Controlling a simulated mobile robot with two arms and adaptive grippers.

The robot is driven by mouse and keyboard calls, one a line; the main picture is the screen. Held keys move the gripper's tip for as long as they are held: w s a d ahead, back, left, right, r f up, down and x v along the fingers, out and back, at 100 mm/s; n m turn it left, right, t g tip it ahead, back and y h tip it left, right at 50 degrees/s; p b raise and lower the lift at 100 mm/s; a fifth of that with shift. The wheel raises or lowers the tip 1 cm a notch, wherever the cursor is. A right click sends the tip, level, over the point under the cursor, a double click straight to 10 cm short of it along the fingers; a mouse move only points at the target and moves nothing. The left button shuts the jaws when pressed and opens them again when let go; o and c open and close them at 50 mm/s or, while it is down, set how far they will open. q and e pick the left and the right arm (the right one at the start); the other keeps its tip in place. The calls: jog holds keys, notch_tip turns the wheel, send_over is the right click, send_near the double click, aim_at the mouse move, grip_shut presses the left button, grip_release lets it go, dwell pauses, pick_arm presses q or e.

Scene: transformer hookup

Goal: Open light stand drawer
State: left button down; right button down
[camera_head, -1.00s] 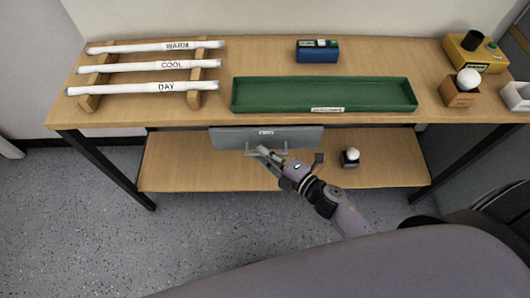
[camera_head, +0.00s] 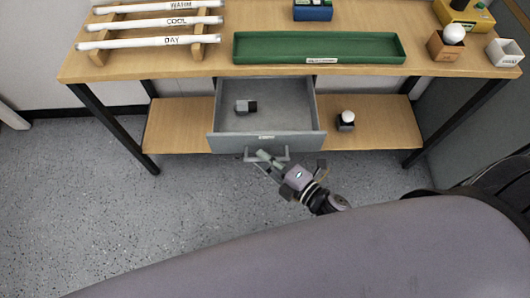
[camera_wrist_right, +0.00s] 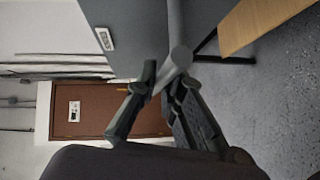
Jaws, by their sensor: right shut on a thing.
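The grey drawer (camera_head: 230,145) under the tabletop is pulled well out in the head view, and its inside shows. A small grey and black block (camera_head: 245,107) lies inside it toward the left. My right gripper (camera_head: 266,158) is shut on the drawer's bar handle (camera_head: 282,155), near its left part. In the right wrist view the fingers (camera_wrist_right: 160,90) close around the round grey handle bar (camera_wrist_right: 176,65), beside the labelled drawer front (camera_wrist_right: 135,35). My left gripper is not in view.
The wooden table (camera_head: 150,63) holds a green tray (camera_head: 320,60), labelled white tubes (camera_head: 155,42) on a rack and a blue box (camera_head: 312,13). The lower shelf (camera_head: 385,130) bears a small block with a white ball (camera_head: 346,118). Floor in front is clear.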

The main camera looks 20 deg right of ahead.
jog(key=shift+s, duration=0.1)
jog(key=c, duration=1.7)
grip_release()
jog(key=v, duration=1.2)
